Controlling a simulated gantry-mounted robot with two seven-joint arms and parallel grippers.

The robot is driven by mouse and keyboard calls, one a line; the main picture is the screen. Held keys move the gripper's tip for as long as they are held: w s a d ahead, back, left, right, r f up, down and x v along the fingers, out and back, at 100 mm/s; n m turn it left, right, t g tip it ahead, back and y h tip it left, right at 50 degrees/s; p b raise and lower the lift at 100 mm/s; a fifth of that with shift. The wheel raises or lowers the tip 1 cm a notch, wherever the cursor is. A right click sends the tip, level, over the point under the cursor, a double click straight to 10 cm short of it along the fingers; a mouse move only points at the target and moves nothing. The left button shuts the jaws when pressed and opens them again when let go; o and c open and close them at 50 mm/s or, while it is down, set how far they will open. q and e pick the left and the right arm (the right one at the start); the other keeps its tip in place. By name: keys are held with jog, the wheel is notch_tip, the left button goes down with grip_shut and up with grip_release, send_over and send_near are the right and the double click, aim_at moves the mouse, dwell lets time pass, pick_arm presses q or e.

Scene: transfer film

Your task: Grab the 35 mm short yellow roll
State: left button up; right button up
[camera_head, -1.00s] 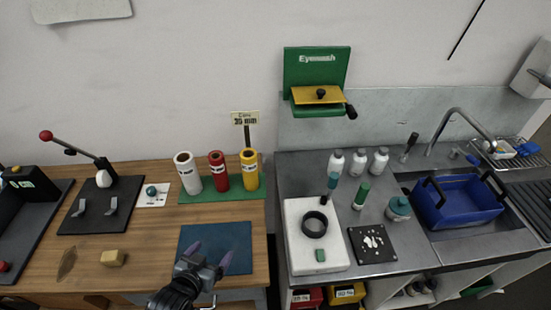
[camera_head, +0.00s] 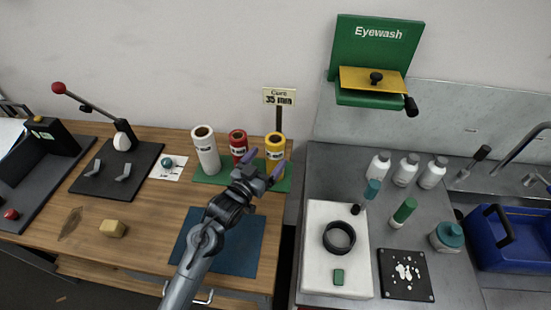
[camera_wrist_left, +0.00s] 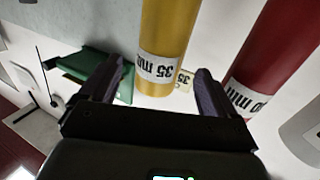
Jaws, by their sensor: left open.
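The yellow roll (camera_head: 275,142) stands upright at the right end of a green base (camera_head: 206,178), under a "35 mm" sign (camera_head: 279,96). In the left wrist view, the yellow roll (camera_wrist_left: 165,35) bears a "35 mm" label and lies in the gap between my fingers as seen from the wrist. My left gripper (camera_head: 264,164) is open and empty, in front of the roll. Its spread fingers also show in the wrist view (camera_wrist_left: 159,75). Whether they touch the roll I cannot tell. The fingers hide the roll's lower part in the head view. My right gripper is out of view.
A red roll (camera_head: 238,141) stands close left of the yellow one, and a white roll (camera_head: 206,155) further left. A blue mat (camera_head: 235,245) lies in front. The steel counter with a white board (camera_head: 318,265) is to the right.

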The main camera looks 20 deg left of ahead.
pick_arm(q)
jog(key=shift+w+d+b, duration=0.15)
jog(key=shift+w+d, duration=0.1)
jog(key=shift+w, duration=1.1)
jog(key=shift+w+d+b, duration=0.15)
jog(key=shift+w+d, duration=0.1)
jog(key=shift+w, duration=1.05)
jog(key=c, duration=1.2)
